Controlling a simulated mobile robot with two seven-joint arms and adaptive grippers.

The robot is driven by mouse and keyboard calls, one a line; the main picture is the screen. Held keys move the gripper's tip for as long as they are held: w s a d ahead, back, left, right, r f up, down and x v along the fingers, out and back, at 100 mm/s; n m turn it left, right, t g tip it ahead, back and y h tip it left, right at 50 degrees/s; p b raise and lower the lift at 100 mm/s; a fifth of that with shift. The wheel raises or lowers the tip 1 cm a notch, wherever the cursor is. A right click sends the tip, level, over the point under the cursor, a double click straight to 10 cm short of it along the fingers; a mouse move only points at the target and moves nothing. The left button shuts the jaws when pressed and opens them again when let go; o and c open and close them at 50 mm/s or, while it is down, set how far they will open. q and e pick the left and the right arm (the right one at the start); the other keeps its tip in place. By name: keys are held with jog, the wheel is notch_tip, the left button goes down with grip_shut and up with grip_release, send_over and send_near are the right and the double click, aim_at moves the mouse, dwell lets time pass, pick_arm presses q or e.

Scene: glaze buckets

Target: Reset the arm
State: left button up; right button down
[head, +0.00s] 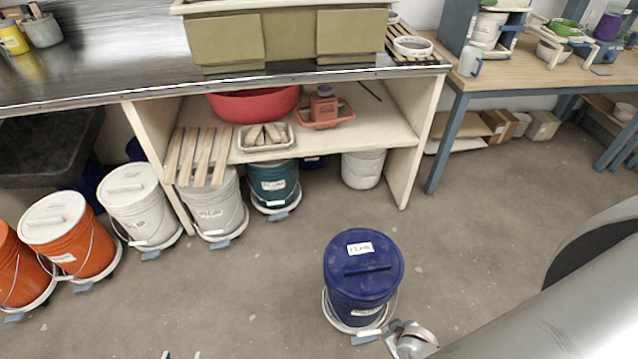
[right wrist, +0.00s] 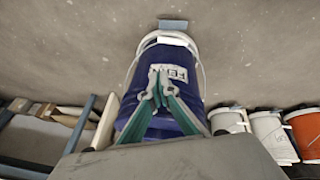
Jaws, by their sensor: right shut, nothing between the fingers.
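A dark blue lidded bucket (head: 362,270) stands upright on a white wheeled base (head: 345,325) on the open floor in the head view. It also fills the middle of the right wrist view (right wrist: 135,100). My right gripper (right wrist: 160,72) is shut and empty, its green fingers together in front of the bucket; touching or apart cannot be told. In the head view my right arm comes in from the right, its grey end beside the bucket's base. My left gripper (head: 181,355) shows only as two green fingertips at the bottom edge, apart, with nothing visible between them.
Orange buckets (head: 70,235) and white buckets (head: 140,205) stand at left. A teal bucket (head: 274,185) is under the workbench shelf (head: 330,140), which holds a red basin (head: 254,104). A wooden table (head: 540,75) is at right. Floor around the blue bucket is clear.

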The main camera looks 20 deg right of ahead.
jog(key=w+r+n+t+h, duration=0.1)
jog(key=w+r+n, duration=0.15)
jog(key=r, duration=0.75)
jog(key=w+r+n, duration=0.2)
jog(key=w+r, duration=0.1)
jog(key=r, duration=0.7)
notch_tip(320, 180, up, 18)
jog(key=s+d+n+t+h, duration=0.1)
jog(key=s+d+n+h, duration=0.1)
jog(key=w+a+f+m+t+y, duration=0.1)
jog(key=a+f+m+t+y, duration=0.2)
jog(key=a+f+y, duration=0.4)
jog(key=a+f+t, duration=0.1)
jog(key=a+f, duration=0.6)
jog(key=a, duration=0.2)
jog(key=shift+w+a+f+y, duration=0.15)
jog(key=shift+w+a+y, duration=0.15)
jog(key=shift+a, duration=0.05)
